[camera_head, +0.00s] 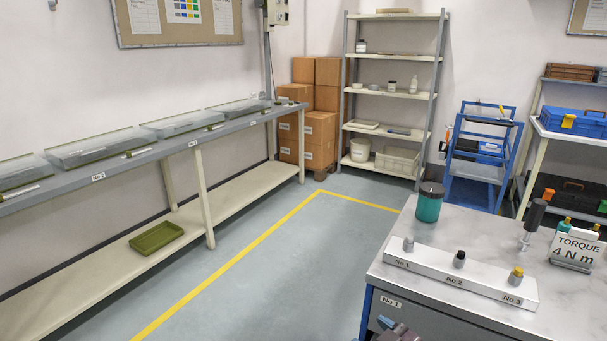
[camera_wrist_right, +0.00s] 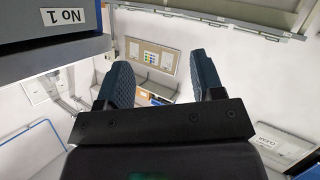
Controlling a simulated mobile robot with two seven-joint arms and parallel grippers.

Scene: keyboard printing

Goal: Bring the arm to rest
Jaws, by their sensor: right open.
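My right gripper (camera_wrist_right: 160,60) is open and empty, its two dark ribbed fingers apart in the right wrist view. Only a small part of it (camera_head: 396,332) shows at the bottom edge of the head view, close in front of the bench front labelled No 1. It touches nothing that I can see. In the wrist view that label (camera_wrist_right: 66,17) appears upside down at the top left. My left gripper is not in view.
A long shelf (camera_head: 130,160) with trays runs along the left. The floor between is clear.

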